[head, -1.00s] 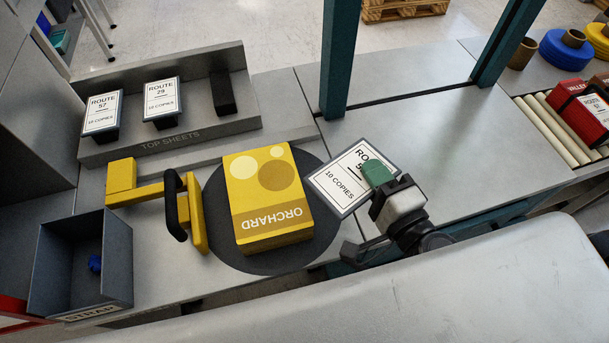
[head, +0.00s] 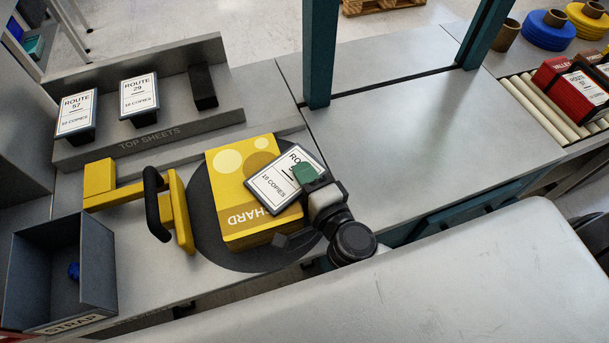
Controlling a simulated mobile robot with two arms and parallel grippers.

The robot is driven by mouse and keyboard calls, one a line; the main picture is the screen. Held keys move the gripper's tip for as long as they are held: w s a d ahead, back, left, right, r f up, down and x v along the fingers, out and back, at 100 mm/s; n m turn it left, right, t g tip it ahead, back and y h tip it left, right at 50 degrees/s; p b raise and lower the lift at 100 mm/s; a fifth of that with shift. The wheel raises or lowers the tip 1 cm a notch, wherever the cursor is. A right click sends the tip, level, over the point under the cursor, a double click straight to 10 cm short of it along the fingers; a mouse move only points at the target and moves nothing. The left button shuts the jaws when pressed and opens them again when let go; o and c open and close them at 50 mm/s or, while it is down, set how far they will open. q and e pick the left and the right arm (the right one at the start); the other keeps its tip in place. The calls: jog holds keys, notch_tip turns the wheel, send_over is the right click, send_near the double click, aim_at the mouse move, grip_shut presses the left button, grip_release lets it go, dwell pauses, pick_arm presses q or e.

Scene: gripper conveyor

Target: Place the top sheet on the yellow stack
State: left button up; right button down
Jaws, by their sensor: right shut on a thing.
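The yellow stack (head: 229,199) lies on a dark round plate (head: 201,215) in the middle of the bench. My right gripper (head: 306,176) is shut on a white top sheet with a dark border (head: 272,190). The sheet reads "ROUTE" and "10 COPIES"; the gripper hides its number. The sheet is tilted and overlaps the right part of the stack's top in the picture, covering part of the word on it. I cannot tell whether it touches the stack. My left gripper is not in view.
The top sheets rack (head: 185,137) at the back left holds two more sheets. A yellow clamp with a black handle (head: 157,203) stands left of the stack. A grey strap bin (head: 92,265) is at front left. Rollers with red stacks (head: 568,88) are at far right.

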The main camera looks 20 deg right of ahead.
jog(key=c, duration=1.2)
grip_release()
jog(key=shift+r, duration=0.1)
jog(key=s+b, duration=0.1)
jog(key=s, duration=0.2)
jog(key=s+d+b, duration=0.1)
jog(key=s, duration=0.3)
jog(key=s+d+b, duration=0.1)
jog(key=s, duration=0.2)
jog(key=shift+s, duration=0.4)
jog(key=shift+s+d, duration=0.1)
jog(key=shift+s, duration=0.45)
